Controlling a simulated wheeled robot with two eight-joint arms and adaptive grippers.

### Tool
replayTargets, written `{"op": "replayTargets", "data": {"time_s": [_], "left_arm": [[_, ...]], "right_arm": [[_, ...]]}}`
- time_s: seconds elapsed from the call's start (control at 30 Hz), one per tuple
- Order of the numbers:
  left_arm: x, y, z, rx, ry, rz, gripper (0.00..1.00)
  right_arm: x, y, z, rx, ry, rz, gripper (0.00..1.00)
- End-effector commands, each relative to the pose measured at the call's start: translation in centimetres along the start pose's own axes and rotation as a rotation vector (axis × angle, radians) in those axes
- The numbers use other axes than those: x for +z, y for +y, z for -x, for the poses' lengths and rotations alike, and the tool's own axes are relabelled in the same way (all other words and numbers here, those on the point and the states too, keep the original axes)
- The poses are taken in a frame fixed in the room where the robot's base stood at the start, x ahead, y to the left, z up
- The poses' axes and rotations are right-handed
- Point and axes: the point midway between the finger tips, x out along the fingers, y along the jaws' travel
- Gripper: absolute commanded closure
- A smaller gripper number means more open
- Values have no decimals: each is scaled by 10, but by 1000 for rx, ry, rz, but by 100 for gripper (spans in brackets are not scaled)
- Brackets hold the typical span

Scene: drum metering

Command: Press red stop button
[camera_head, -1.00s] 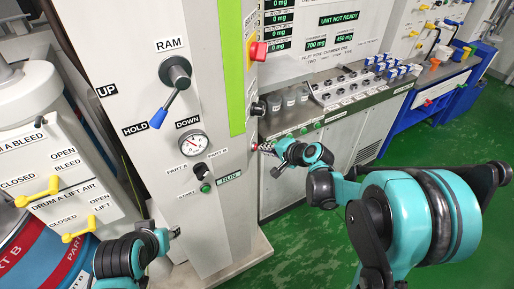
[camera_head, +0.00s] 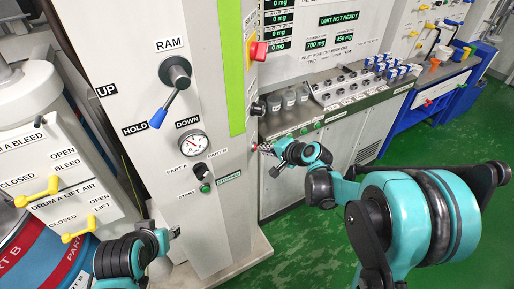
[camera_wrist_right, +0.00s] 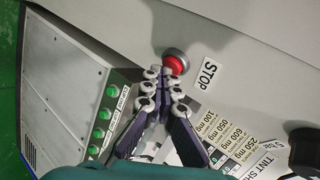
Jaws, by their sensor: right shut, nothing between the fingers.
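The red stop button (camera_wrist_right: 177,62) shows in the right wrist view, round in a grey collar beside a STOP label (camera_wrist_right: 208,72). In the head view only a bit of red (camera_head: 254,146) shows on the panel's right edge. My right gripper (camera_wrist_right: 162,73) is shut and empty, its fingertips at the button's lower left edge; I cannot tell whether they touch it. It also shows in the head view (camera_head: 264,148). My left gripper (camera_head: 174,233) is low in front of the column, small and partly hidden, its jaws unclear.
A grey column carries a RAM lever (camera_head: 176,82), a gauge (camera_head: 193,143) and a green button (camera_head: 205,188). Another red button (camera_head: 259,51) on a yellow box sits higher up. A steel counter (camera_head: 340,112) with jars and vials stands behind my right arm. Green floor (camera_head: 440,150) is open at right.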

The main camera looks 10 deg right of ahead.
Motion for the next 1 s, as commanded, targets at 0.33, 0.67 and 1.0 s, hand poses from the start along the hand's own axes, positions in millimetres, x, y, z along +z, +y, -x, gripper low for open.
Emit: {"op": "replayTargets", "data": {"time_s": [0.33, 0.67, 1.0], "left_arm": [[0, 0, -1, 0, 0, 0, 60], [1, 0, -1, 0, 0, 0, 60], [1, 0, -2, 0, 0, 0, 60]], "right_arm": [[-7, 7, 10, -1, 0, -1, 100], [-11, 10, 14, 0, 2, -2, 100], [-28, 28, 37, 1, 3, -2, 100]]}}
